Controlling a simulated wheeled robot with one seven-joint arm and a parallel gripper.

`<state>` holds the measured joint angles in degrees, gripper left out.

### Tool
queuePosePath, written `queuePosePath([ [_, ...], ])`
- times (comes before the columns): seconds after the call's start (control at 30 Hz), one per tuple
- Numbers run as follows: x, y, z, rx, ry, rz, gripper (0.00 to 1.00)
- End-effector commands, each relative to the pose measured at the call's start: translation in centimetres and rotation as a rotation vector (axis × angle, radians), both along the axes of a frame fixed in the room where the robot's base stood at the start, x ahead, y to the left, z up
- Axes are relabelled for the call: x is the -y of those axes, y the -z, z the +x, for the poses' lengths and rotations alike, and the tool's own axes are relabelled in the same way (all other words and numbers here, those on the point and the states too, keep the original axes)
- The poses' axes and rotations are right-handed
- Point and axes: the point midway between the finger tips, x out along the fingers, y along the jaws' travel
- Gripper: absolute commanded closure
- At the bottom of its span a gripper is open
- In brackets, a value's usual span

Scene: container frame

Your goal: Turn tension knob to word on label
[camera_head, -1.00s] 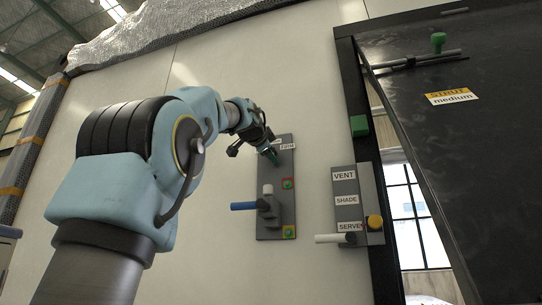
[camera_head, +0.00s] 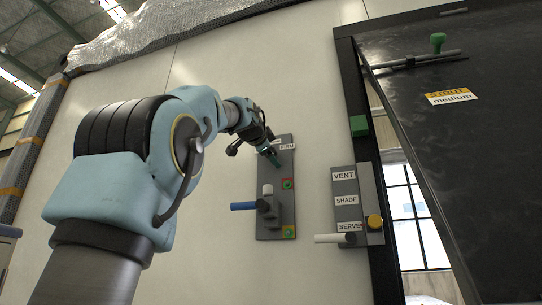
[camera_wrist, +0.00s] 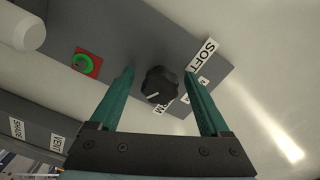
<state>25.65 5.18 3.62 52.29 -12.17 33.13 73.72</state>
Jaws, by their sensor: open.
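The black tension knob (camera_wrist: 158,86) sits on the grey panel in the wrist view, with a white pointer line toward the lower left. A SOFT label (camera_wrist: 203,55) is right of it; a smaller label is partly hidden by the right finger, and another below the knob is also partly covered. My gripper (camera_wrist: 159,74) is open, its teal fingers on either side of the knob; contact cannot be told. In the head view my gripper (camera_head: 269,155) is at the panel's top, beside a FIRM label (camera_head: 287,147). The yellow and white label (camera_head: 452,96) on the dark hatch reads STRUT medium.
Below the knob, the grey panel (camera_head: 262,222) carries a red-framed green button (camera_head: 288,184) and a blue-handled lever (camera_head: 245,206). To the right, a second panel (camera_head: 345,183) has VENT, SHADE and a third label, a white handle (camera_head: 330,239) and a yellow knob (camera_head: 375,222).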

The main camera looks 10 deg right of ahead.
Motion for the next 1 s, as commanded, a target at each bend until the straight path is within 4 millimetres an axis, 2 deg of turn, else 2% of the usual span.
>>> queuePosePath([
  [0.5, -4.3, 0.2, -7.9, 0.003, 0.000, -0.002, 0.20],
  [0.7, -5.0, 0.1, -9.1, 0.001, 0.000, 0.000, 0.20],
  [1.0, -5.0, 0.0, -9.2, 0.000, 0.000, 0.000, 0.20],
])
